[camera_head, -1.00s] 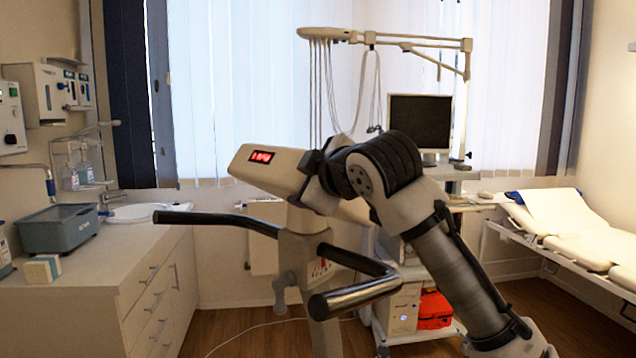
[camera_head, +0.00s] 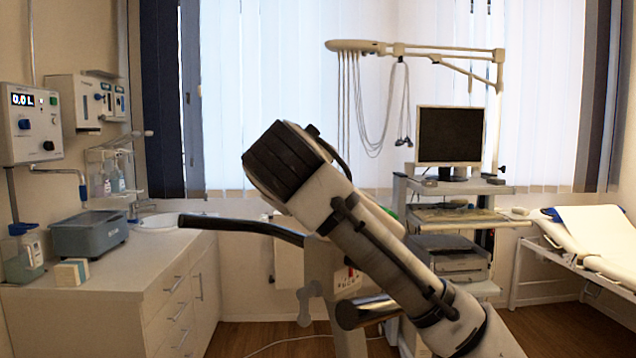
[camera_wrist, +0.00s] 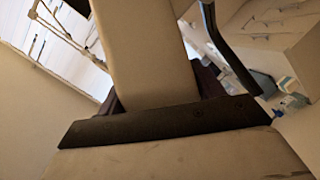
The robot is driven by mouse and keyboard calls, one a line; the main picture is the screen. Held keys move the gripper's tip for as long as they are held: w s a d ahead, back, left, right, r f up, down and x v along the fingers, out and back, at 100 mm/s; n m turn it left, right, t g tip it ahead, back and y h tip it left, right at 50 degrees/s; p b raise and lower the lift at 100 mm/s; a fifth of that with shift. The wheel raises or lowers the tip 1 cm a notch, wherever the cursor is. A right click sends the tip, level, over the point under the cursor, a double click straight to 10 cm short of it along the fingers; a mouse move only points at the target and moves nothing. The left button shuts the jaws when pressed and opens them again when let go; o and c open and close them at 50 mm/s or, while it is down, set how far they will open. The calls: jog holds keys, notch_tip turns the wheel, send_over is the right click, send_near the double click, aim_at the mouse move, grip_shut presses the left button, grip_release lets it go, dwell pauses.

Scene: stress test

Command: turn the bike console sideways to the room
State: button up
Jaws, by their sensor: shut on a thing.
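The bike console is mostly hidden behind my arm in the head view, and its red display does not show. The exercise bike's pale column (camera_head: 335,275) stands below my arm. Its dark handlebar (camera_head: 245,225) reaches out to the left, and the other grip (camera_head: 365,312) points toward me at lower right. In the wrist view, a long pale body, which looks like the console (camera_wrist: 140,50), rises behind a dark bar of my gripper (camera_wrist: 165,121). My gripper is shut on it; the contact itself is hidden. The handlebar also shows at upper right there (camera_wrist: 228,45).
A counter (camera_head: 110,285) with drawers and a blue-grey box (camera_head: 88,234) stands at left. A trolley with a monitor (camera_head: 450,136) and hanging cables stands behind the bike at right. An examination couch (camera_head: 590,240) is at far right. Some wooden floor is clear.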

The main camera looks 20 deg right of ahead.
jog(key=shift+w+a, duration=0.1)
jog(key=shift+a, duration=0.05)
jog(key=o, duration=1.4)
jog(key=shift+c, duration=0.2)
jog(key=b+v, duration=0.3)
jog(key=v, duration=1)
jog(key=shift+s+a, duration=0.15)
jog(key=shift+s, duration=0.2)
jog(key=shift+r, duration=0.1)
jog(key=shift+c, duration=0.2)
